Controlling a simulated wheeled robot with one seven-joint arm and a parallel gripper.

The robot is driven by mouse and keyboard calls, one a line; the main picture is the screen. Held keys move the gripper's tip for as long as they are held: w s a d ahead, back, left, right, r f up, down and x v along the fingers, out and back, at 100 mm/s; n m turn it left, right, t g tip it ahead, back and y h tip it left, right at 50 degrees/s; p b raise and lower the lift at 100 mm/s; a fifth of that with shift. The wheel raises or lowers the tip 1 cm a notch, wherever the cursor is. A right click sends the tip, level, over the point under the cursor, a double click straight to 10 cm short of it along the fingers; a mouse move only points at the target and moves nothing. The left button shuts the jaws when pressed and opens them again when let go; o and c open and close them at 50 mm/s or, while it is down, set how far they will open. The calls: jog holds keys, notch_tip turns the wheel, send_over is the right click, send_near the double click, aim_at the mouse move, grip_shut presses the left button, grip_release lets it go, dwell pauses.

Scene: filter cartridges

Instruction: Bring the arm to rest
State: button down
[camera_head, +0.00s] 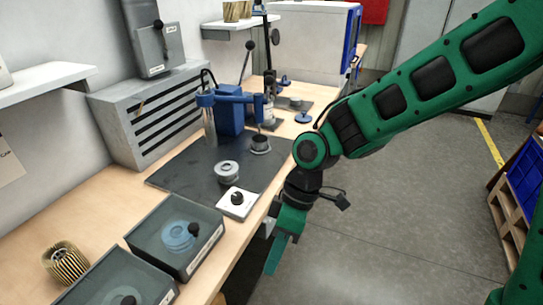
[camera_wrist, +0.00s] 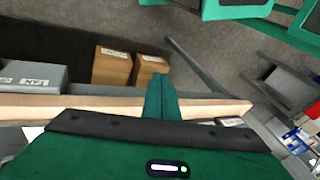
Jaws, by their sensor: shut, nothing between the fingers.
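My green arm reaches in from the upper right in the head view and bends down at a dark joint. My gripper (camera_head: 274,262) hangs beside the front edge of the wooden workbench (camera_head: 228,262), over the floor side, pointing down. Its fingers are together with nothing visible between them. In the wrist view the closed gripper (camera_wrist: 160,85) also shows, with the bench edge behind it. I cannot tell how far it is from the edge.
On the bench stand lidded grey boxes (camera_head: 150,232), a pleated filter cartridge (camera_head: 65,262), a dark mat (camera_head: 185,176) and a blue clamp fixture (camera_head: 232,112). Cardboard boxes (camera_wrist: 112,68) sit below the bench. A blue crate (camera_head: 527,180) is at right. The floor (camera_head: 400,210) between is clear.

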jog(key=w+d+r+m+t+h, duration=0.1)
jog(key=w+d+r+m+t, duration=0.3)
jog(key=d, duration=0.7)
jog(key=w+d+m+g+h, duration=0.15)
jog(key=d+m, duration=0.35)
jog(key=d, duration=0.6)
jog(key=s+d+r+m, duration=0.2)
jog(key=s+d+m, duration=0.4)
jog(key=d, duration=0.4)
jog(key=s+d+r+m+t, duration=0.1)
jog(key=s+d+r+m, duration=0.1)
jog(key=s+d+m, duration=0.4)
jog(key=d+m+h, duration=0.1)
jog(key=d, duration=0.2)
jog(key=shift+s+d+r, duration=0.35)
jog(key=shift+d, duration=0.05)
jog(key=shift+w+f, duration=0.25)
jog(key=shift+w, duration=0.35)
jog(key=shift+s, duration=0.1)
